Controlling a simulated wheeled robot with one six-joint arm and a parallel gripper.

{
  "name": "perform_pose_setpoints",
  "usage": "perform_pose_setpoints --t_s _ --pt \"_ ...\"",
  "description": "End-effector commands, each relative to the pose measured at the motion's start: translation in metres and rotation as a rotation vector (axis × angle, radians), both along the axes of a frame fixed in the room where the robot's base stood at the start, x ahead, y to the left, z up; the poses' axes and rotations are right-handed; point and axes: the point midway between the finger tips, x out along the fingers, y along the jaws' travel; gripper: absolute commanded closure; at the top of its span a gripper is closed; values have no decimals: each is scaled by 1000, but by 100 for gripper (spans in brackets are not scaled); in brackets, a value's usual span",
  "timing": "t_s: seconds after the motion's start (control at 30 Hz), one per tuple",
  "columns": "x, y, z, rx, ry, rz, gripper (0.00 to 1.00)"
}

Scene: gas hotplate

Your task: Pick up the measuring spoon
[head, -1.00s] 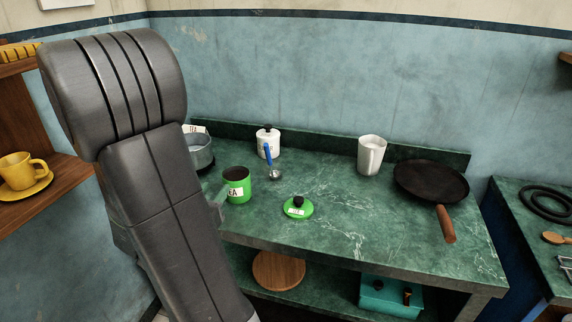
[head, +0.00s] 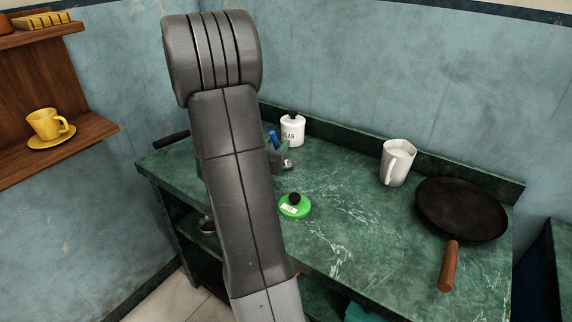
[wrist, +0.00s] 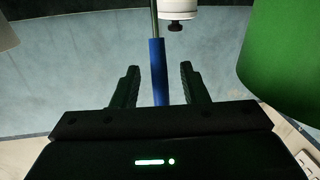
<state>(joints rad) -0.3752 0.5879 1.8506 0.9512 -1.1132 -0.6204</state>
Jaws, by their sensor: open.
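My gripper (head: 280,157) is at the spoon, partly hidden by my arm. In the wrist view the blue handle (wrist: 157,70) runs between the two open fingers (wrist: 160,84), with a visible gap on each side. Its lower end goes out of sight behind the gripper body.
A white canister (head: 292,131) stands just behind the spoon. A green canister (wrist: 288,50) is close on the right in the wrist view; my arm hides it in the head view. A green lid (head: 294,207), white pitcher (head: 397,163) and frying pan (head: 460,208) sit on the counter.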

Motion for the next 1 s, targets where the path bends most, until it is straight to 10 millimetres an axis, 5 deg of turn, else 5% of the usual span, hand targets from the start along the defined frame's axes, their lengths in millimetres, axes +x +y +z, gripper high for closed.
perform_pose_setpoints --t_s 0.2,0.43,0.67,1.0 --pt "21 -10 0 -1 0 -1 60" --pt "23 -10 0 -1 0 0 60" --pt "23 -10 0 -1 0 0 100" --pt "22 -10 3 -1 -2 0 100"
